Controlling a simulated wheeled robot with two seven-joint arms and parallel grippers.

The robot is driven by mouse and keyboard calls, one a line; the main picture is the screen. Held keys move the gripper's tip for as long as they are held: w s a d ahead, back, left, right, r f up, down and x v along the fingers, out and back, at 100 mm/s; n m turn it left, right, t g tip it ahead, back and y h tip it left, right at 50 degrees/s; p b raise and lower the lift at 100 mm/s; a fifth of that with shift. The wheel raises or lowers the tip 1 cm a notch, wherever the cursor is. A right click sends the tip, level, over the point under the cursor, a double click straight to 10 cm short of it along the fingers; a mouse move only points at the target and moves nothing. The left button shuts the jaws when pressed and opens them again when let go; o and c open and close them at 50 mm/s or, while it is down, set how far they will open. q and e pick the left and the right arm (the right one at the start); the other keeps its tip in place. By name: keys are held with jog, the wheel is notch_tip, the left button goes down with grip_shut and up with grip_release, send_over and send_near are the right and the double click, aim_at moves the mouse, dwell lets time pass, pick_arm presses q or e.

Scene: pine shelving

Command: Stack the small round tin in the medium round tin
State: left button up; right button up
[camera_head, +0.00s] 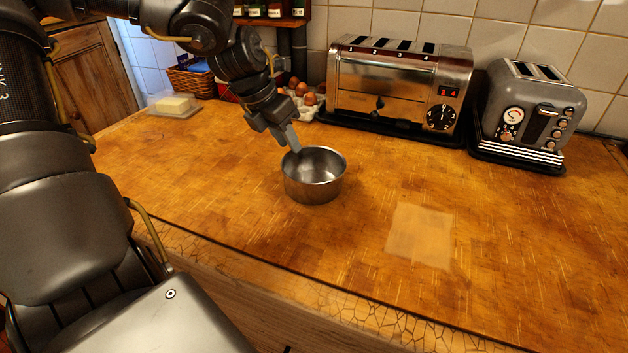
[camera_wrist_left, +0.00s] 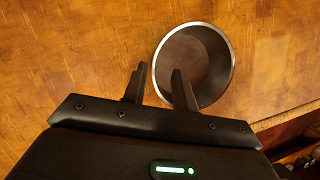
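One round steel tin (camera_head: 314,185) stands upright on the wooden counter; its bare inside shows in the left wrist view (camera_wrist_left: 205,65). It is the only tin I can make out, so I cannot tell whether it is the small or the medium one. My left gripper (camera_head: 291,143) is at the tin's rear left rim. In the left wrist view its two fingers (camera_wrist_left: 158,80) are apart, one outside the rim and one over the opening. I cannot tell whether either touches the wall. My right gripper is not in view.
A pale square patch (camera_head: 420,235) lies on the counter right of the tin. Two toasters, a wide one (camera_head: 390,88) and a grey one (camera_head: 530,110), stand at the back. Eggs (camera_head: 309,98) and a butter dish (camera_head: 174,105) stand behind. The counter's middle right is clear.

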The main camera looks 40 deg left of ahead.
aim_at(295, 163)
pick_arm(q)
jog(key=shift+a+x, duration=0.2)
jog(key=shift+x, duration=1.45)
jog(key=shift+a+x, duration=0.2)
jog(key=shift+x, duration=1.45)
jog(key=shift+s+d, duration=0.1)
jog(key=shift+s, duration=0.1)
jog(key=shift+c, duration=0.5)
grip_shut()
